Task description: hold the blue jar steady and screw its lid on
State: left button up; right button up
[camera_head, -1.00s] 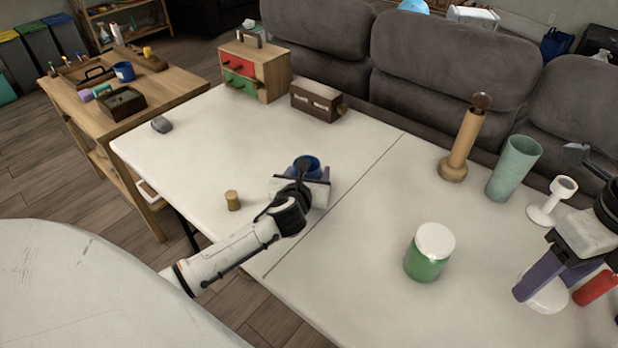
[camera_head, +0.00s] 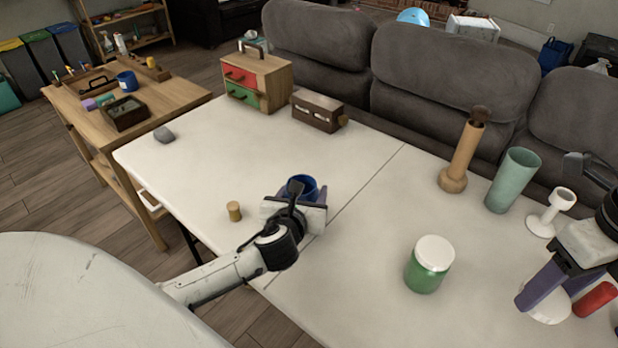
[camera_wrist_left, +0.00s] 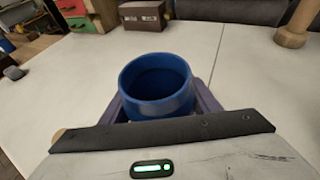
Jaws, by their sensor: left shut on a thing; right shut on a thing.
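The blue jar (camera_head: 302,186) stands upright with its mouth open on the left half of the white table. In the left wrist view the jar (camera_wrist_left: 157,84) sits between the purple fingers, its inside facing up. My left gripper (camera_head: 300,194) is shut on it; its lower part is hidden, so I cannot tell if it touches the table. My right gripper (camera_head: 550,292) is at the right edge, shut on a white round piece (camera_head: 549,309) that looks like the lid, low at the table; the fingers partly cover it.
A green jar with a white lid (camera_head: 430,264) stands between my grippers. A cork (camera_head: 234,211) is left of the jar.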

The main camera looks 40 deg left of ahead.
pick_arm(q)
jog(key=s+d, duration=0.1)
jog(key=s, duration=0.2)
jog(key=s+d, duration=0.2)
jog(key=s, duration=0.2)
jog(key=s+d, duration=0.1)
jog(key=s, duration=0.2)
jog(key=shift+s+d, duration=0.3)
pick_arm(e)
jog(key=shift+f, duration=0.1)
pick_arm(q)
jog(key=o, duration=0.6)
jog(key=c, duration=0.9)
jog(key=shift+c, duration=0.2)
jog(key=shift+r, duration=0.1)
